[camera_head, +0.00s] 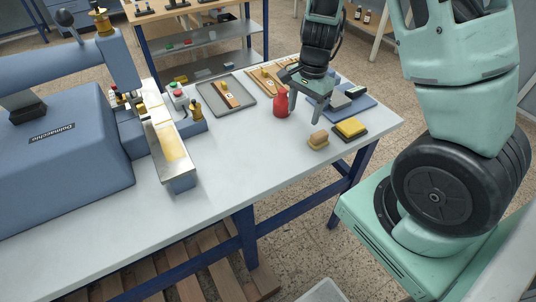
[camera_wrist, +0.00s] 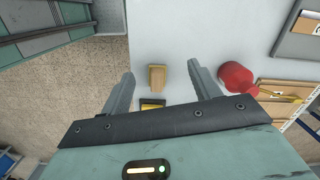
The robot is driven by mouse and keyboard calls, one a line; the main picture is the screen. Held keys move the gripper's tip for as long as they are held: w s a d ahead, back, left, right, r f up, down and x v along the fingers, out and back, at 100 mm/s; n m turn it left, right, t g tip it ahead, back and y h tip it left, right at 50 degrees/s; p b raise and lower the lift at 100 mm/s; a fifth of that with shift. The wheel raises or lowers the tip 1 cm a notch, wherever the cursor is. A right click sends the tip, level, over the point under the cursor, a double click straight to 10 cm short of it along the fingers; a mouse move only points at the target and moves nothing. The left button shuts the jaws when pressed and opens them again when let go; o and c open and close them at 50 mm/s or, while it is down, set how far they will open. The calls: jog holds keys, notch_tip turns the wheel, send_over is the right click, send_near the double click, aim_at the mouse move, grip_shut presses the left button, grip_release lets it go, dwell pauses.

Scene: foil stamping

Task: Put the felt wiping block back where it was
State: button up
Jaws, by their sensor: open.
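The felt wiping block (camera_head: 318,140), a small tan block with a paler base, sits on the pale table top near the front edge. It also shows in the wrist view (camera_wrist: 157,77), between and below the two fingertips. My gripper (camera_head: 305,116) is open and empty above the table, just behind and above the block. In the wrist view my gripper (camera_wrist: 161,73) has a finger on each side of the block with clear gaps. A yellow pad on a dark base (camera_head: 350,128) lies right of the block; in the wrist view it is partly hidden by my gripper.
A red bottle (camera_head: 281,104) stands close left of my gripper. Behind are a grey tray (camera_head: 241,107), a wooden board (camera_head: 259,77) and a blue-grey board (camera_head: 366,104). The blue stamping machine (camera_head: 60,150) fills the left. The table's front middle (camera_head: 245,165) is clear.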

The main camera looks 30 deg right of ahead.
jog(key=s+a+r+n+y, duration=0.1)
jog(key=s+a+r+n, duration=0.2)
jog(key=a, duration=0.5)
jog(key=s+a+r+n, duration=0.1)
jog(key=a+r+n, duration=0.2)
jog(key=a+n, duration=0.35)
jog(key=s+a+r+n, duration=0.3)
jog(key=s+a+n, duration=0.3)
jog(key=s+n, duration=0.1)
jog(key=s+a+r+n+h, duration=0.1)
jog(key=s+a+r+n, duration=0.2)
jog(key=s+a+n, duration=0.3)
jog(key=shift+s+r+n, duration=0.35)
jog(key=shift+s+r, duration=0.05)
jog(key=shift+s, duration=0.8)
notch_tip(320, 180, down, 8)
jog(key=b, duration=0.8)
jog(key=shift+f, duration=0.25)
